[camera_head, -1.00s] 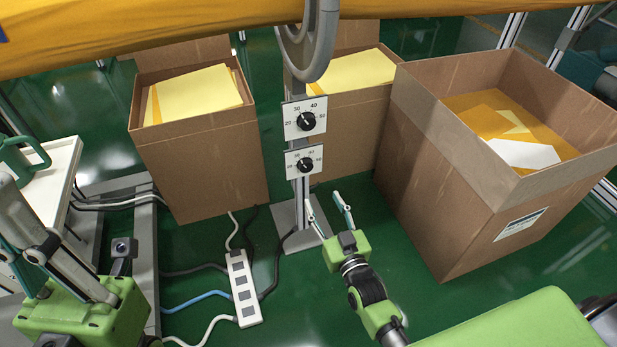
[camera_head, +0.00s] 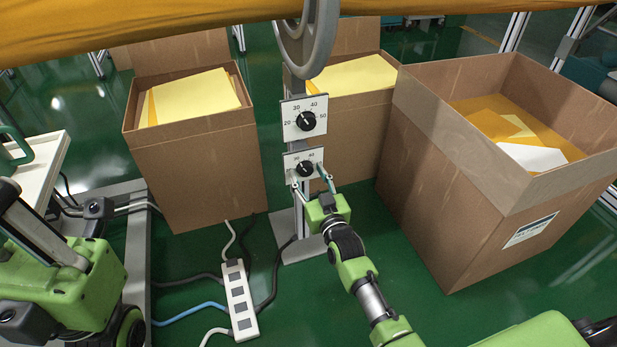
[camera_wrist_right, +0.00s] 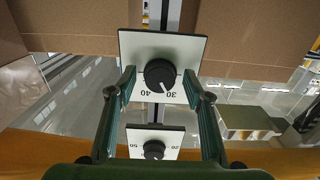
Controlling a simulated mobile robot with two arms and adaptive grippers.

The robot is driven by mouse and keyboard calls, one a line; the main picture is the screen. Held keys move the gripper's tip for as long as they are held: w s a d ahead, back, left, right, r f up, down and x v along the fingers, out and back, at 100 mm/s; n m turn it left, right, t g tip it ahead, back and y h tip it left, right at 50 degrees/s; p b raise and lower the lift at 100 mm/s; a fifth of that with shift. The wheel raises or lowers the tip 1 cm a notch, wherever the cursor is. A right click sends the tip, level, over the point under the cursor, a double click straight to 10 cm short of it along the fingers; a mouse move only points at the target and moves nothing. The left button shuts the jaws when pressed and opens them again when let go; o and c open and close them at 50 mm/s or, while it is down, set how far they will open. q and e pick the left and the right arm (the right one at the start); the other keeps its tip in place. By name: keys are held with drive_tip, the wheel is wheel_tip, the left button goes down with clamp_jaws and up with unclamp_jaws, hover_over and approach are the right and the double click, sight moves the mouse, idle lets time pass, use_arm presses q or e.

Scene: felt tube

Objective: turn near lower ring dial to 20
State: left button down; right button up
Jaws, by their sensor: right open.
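Two white dial plates with black knobs sit one above the other on a grey post. The lower dial (camera_head: 305,169) is the larger, closer one in the wrist view (camera_wrist_right: 160,75), seen upside down there, with its white pointer mark between 30 and 40. My right gripper (camera_head: 309,178) is open, with one finger on each side of the lower knob; the wrist view shows a gap between each finger and the knob. The upper dial (camera_head: 305,121) also shows in the wrist view (camera_wrist_right: 153,149). My left gripper (camera_head: 62,290) is partly visible at the left; its fingertips are out of view.
Open cardboard boxes with paper stand left (camera_head: 195,170), behind and right (camera_head: 440,200) of the post. A grey ring (camera_head: 322,40) is above the dials. A power strip (camera_head: 240,300) and cables lie on the green floor, left of my right arm.

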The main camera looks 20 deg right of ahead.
drive_tip(key=c, duration=1.1)
